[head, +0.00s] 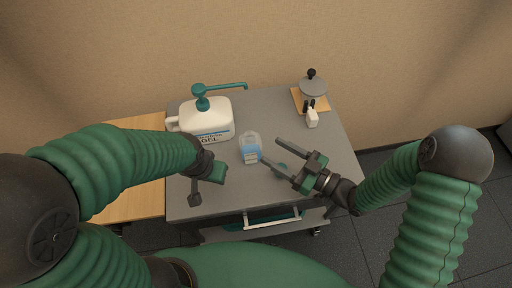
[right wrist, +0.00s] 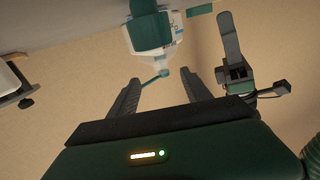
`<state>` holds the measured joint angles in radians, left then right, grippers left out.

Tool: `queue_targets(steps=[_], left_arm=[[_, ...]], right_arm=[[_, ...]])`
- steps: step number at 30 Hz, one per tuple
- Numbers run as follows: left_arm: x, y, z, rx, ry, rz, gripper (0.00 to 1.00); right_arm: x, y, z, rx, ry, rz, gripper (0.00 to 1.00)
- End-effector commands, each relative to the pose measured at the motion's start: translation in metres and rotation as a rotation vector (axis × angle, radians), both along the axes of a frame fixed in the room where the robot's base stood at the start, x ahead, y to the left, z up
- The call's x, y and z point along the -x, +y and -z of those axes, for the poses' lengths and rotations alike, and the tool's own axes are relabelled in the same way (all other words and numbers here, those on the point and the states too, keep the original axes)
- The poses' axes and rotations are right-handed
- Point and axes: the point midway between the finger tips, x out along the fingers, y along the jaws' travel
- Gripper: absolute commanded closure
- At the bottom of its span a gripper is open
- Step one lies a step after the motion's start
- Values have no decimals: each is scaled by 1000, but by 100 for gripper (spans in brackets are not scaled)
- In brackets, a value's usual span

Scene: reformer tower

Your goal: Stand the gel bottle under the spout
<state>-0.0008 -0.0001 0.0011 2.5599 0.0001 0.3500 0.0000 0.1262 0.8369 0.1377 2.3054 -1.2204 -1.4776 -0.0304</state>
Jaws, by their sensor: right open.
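A small clear bottle with a blue label (head: 250,148) stands upright on the grey cart top. A large white jug marked GEL (head: 207,119) stands behind it to the left. The jug's teal pump has a long spout (head: 228,86) reaching right, behind the small bottle. My right gripper (head: 270,150) is open and empty, its fingertips just right of the small bottle.
A wooden table (head: 140,206) adjoins at left.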

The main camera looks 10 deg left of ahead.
Motion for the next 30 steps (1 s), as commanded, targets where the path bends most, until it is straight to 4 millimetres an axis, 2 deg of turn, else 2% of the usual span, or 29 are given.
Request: queue_targets(steps=[1,3,13,21,23,30], left_arm=[[0,0,0,0,0,-1,64],[0,0,0,0,0,-1,64],[0,1,0,-1,0,-2,64],[0,0,0,0,0,-1,64],[0,0,0,0,0,-1,64],[0,1,0,0,0,-2,64]], right_arm=[[-3,12,0,3,-1,-6,43],[-6,23,0,4,0,-4,43],[-31,62,-8,3,0,-4,43],[-35,67,-9,2,1,0,43],[-35,69,-9,3,0,-1,48],[-35,70,-9,5,0,-1,80]])
